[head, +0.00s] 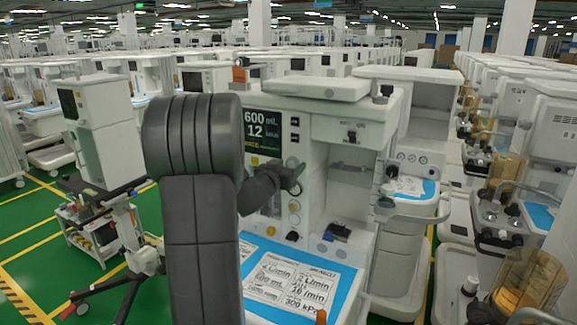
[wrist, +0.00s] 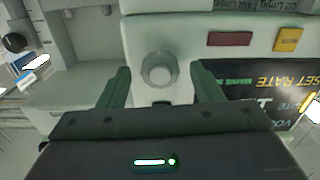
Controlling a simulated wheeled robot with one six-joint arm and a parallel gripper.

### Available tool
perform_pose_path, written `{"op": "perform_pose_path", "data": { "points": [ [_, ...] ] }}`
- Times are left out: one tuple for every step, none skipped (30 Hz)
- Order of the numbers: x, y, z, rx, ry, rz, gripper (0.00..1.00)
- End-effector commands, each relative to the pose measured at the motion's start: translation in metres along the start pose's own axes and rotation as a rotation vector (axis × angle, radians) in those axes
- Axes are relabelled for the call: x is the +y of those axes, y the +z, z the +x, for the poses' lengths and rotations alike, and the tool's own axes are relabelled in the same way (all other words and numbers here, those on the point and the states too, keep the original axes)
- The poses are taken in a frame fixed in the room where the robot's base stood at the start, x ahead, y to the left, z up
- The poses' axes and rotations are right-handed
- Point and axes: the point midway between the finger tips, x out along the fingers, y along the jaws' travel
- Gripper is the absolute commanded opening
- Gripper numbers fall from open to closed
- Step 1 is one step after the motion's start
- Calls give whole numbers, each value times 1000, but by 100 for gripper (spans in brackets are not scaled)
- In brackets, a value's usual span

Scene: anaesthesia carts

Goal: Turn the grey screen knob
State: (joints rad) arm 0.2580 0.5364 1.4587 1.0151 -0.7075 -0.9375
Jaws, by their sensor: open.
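The grey screen knob (wrist: 159,69) is a round, pale grey dial on a light panel in the wrist view. My gripper (wrist: 161,82) is open, with one dark green finger on each side of the knob. Gaps show between the knob and both fingers, and I cannot tell how far the fingertips are from the panel. The dark screen (wrist: 262,92) is beside the right finger, its text upside down. In the head view the screen (head: 263,130) reads 600 mL and 12, and my gripper (head: 291,178) is right of and below it; I cannot make out the knob there.
A red button (wrist: 229,39) and an orange button (wrist: 288,39) sit near the knob. The cart's worktop (head: 290,275) carries printed cards on blue. More carts stand close on the right (head: 405,190). Green floor (head: 40,235) is open at left, near a small trolley (head: 95,235).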

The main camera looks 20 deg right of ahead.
Motion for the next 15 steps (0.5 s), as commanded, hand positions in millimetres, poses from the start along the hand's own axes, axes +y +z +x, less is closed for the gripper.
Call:
{"op": "perform_pose_path", "data": {
  "points": [
    [0, 0, 1, 0, 0, 0, 59],
    [0, 0, 1, 0, 0, 0, 59],
    [0, 0, 1, 0, 0, 0, 59],
    [0, 0, 1, 0, 0, 0, 59],
    [0, 0, 1, 0, 0, 0, 59],
    [0, 0, 0, 0, 0, 0, 59],
    [0, 0, 0, 0, 0, 0, 57],
    [0, 0, 0, 0, 0, 0, 52],
    [0, 0, 0, 0, 0, 0, 44],
    [0, 0, 0, 0, 0, 0, 38],
    [0, 0, 0, 0, 0, 0, 32],
    [0, 0, 0, 0, 0, 0, 24],
    [0, 0, 0, 0, 0, 0, 18],
    [0, 0, 0, 0, 0, 0, 15],
    [0, 0, 0, 0, 0, 0, 15]
  ]
}}
